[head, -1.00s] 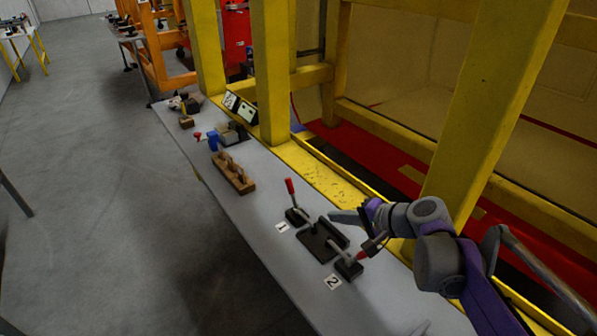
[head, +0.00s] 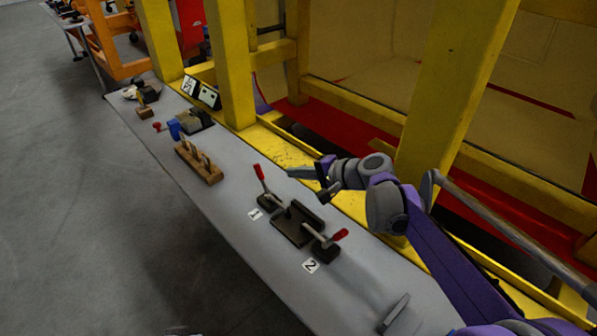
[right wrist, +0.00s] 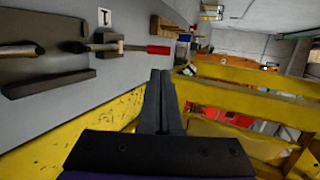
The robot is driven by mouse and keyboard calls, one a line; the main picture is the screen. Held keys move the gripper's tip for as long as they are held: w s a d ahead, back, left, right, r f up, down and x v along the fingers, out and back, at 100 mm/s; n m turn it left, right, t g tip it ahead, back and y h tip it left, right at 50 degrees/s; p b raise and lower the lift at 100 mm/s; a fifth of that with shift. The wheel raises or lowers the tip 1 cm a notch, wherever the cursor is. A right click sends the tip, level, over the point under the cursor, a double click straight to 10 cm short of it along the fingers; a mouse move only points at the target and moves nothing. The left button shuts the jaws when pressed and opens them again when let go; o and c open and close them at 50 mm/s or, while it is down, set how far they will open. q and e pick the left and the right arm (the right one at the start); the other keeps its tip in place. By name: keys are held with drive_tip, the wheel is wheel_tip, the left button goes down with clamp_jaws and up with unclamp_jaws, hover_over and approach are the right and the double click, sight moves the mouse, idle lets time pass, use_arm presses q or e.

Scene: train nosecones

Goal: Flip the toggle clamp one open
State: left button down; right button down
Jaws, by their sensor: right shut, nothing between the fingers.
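Toggle clamp one stands by the label "1" (head: 254,214). Its red handle (head: 259,172) sticks up and leans left in the head view. The red handle also shows in the right wrist view (right wrist: 159,50), above and left of the fingertips. My right gripper (head: 290,173) is shut and empty, to the right of that handle, with a gap in the picture. Its closed fingers (right wrist: 160,76) fill the middle of the wrist view. My left gripper is not in view.
Clamp two's red handle (head: 340,235) leans right by the label "2" (head: 310,265). A dark plate (head: 290,232) sits between the clamps. A wooden block (head: 199,164) stands farther along the grey table. Yellow posts (head: 437,110) rise behind the table.

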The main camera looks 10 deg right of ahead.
sight(261, 171)
drive_tip(key=x, duration=1)
drive_tip(key=shift+a, duration=0.1)
drive_tip(key=shift+p, duration=0.3)
